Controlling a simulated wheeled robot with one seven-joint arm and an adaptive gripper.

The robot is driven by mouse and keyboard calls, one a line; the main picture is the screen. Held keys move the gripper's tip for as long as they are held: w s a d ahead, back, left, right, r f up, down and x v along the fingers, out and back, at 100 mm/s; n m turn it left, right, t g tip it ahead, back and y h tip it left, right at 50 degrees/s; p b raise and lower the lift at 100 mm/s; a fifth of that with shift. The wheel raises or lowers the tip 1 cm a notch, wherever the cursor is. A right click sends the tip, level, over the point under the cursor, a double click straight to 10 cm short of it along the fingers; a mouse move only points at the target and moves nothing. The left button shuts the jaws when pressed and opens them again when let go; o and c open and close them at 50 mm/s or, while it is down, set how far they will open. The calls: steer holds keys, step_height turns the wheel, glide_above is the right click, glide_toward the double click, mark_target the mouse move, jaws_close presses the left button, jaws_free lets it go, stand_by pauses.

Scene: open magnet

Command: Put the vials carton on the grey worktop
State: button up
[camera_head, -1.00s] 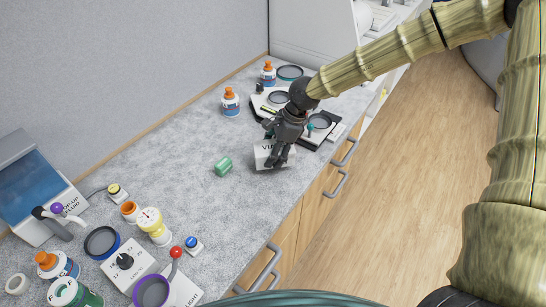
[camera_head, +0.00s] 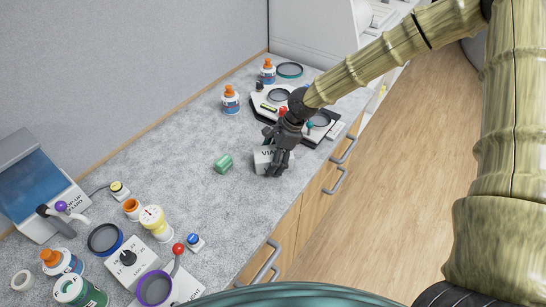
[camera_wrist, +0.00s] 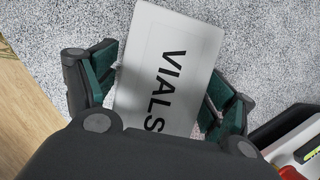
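The vials carton (camera_head: 263,161) is a white box marked VIALS, at the front part of the grey speckled worktop (camera_head: 190,150). My gripper (camera_head: 278,165) comes down over it from above and partly hides it. In the wrist view, the carton (camera_wrist: 165,75) lies between the two green-padded fingers of my gripper (camera_wrist: 165,85).
A green cylinder (camera_head: 223,163) lies just left of the carton. Behind my gripper are a black-edged tray (camera_head: 262,105) and orange-capped bottles (camera_head: 231,100). Controls and jars crowd the near left, including a blue button (camera_head: 194,241). The worktop's front edge, with drawer handles (camera_head: 336,181), is close on the right.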

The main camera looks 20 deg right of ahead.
steer(key=shift+r, duration=0.1)
steer(key=b+v, duration=0.3)
steer(key=v, duration=0.9)
stand_by(0.4)
